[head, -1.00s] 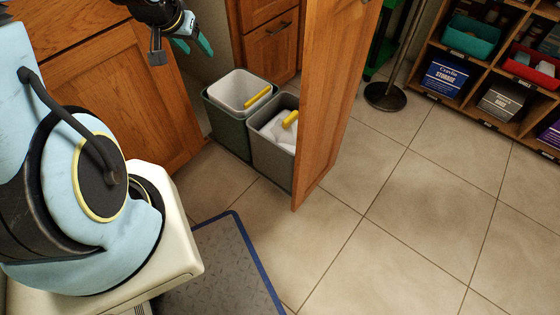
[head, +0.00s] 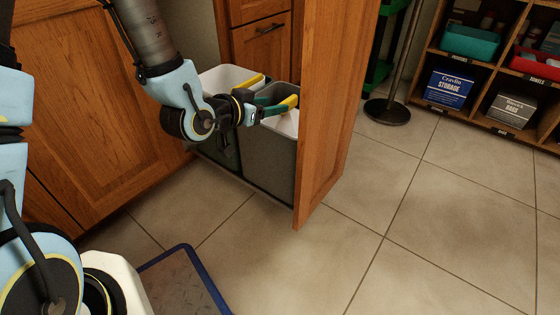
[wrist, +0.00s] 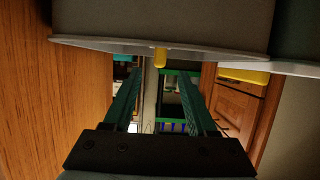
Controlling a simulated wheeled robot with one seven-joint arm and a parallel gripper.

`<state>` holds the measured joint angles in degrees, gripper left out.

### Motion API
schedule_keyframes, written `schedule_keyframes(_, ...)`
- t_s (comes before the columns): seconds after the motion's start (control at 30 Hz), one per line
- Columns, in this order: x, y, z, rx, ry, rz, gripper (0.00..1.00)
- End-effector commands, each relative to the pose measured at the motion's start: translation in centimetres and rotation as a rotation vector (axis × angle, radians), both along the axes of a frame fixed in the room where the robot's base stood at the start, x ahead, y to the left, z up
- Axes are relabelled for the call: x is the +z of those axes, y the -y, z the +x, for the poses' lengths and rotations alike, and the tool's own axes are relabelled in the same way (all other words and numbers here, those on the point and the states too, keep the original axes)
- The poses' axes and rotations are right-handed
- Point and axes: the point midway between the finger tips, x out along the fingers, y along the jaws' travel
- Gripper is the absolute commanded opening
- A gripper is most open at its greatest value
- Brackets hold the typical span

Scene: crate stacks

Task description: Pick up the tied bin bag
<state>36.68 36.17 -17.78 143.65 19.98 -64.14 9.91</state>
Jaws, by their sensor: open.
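The tied bin bag (head: 288,124) is white with a yellow tie (head: 290,102), and sits inside the grey right-hand bin (head: 268,160). Only part of the bag shows; the bin wall and my gripper hide the rest. My gripper (head: 272,107) is open and empty at the top of that bin, its green fingers pointing right, close to the yellow tie. In the wrist view the fingers (wrist: 160,82) stand apart, with a bit of yellow tie (wrist: 160,57) by the bin rim (wrist: 110,44), centred between them. I cannot tell whether the fingers touch it.
A second bin with a white liner (head: 222,78) and yellow tie stands just left, partly behind my arm. The wooden door panel (head: 328,110) rises close on the right. A shelf (head: 490,70) and pole base (head: 387,112) stand farther right.

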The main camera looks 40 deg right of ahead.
Motion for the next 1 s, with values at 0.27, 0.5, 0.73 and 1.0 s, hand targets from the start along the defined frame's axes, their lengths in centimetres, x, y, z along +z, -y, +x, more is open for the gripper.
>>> schedule_keyframes(0.27,-1.5,3.3,0.5,-0.009,0.003,-0.013,0.57)
schedule_keyframes(0.5,-2.1,5.4,1.1,-0.007,0.002,-0.010,0.57)
schedule_keyframes(0.73,-3.5,7.8,1.8,-0.006,0.003,-0.012,0.57)
schedule_keyframes(1.0,-3.9,10.0,2.4,-0.006,0.001,-0.010,0.57)
